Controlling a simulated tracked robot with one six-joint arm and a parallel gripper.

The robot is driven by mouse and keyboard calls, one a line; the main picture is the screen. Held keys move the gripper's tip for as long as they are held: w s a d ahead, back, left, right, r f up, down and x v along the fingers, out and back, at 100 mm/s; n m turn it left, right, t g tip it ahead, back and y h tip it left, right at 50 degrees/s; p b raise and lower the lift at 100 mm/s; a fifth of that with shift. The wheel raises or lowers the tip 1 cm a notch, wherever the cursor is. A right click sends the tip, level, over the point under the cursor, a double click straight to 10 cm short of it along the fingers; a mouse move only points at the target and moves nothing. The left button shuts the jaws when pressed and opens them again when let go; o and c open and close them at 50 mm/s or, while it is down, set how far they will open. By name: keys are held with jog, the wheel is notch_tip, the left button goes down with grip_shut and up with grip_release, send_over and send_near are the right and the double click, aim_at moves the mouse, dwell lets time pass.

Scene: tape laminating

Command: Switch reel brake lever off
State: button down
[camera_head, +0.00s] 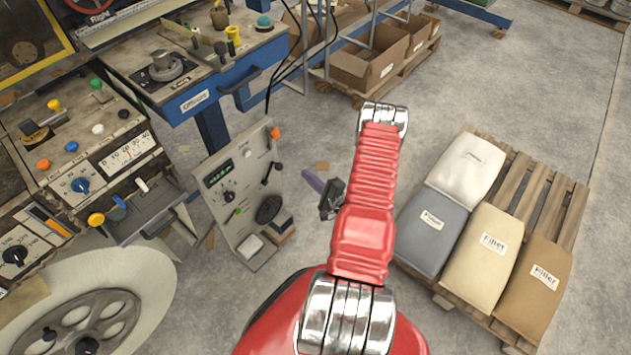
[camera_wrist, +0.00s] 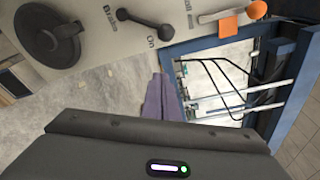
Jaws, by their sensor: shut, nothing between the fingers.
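The reel brake lever (camera_wrist: 145,23) is a short black lever on the grey upright panel (camera_wrist: 85,10). In the wrist view its ball end lies by a label that seems to read "On", and a partly legible "Brake" label is beside it. In the head view the lever (camera_head: 272,173) sits on the right side of the panel (camera_head: 208,160), tilted, above a black handwheel. My gripper's purple fingers (camera_head: 306,175) are shut and empty, to the right of the panel and apart from the lever. In the wrist view the fingers (camera_wrist: 157,80) point towards the panel, below the lever ball.
A black handwheel (camera_wrist: 48,35) and an orange-ended control (camera_wrist: 257,10) flank the lever. A control console (camera_head: 85,190) stands left of the panel, a large reel (camera_head: 100,310) below it. Sacks on a pallet (camera_head: 565,185) lie to the right. Floor around my gripper is mostly clear.

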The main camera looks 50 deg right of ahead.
jog(key=w+a+r, duration=0.1)
jog(key=w+a, duration=0.2)
jog(key=w, duration=0.2)
jog(key=shift+w+r, duration=0.15)
jog(key=shift+w, duration=0.25)
jog(key=shift+d, duration=0.1)
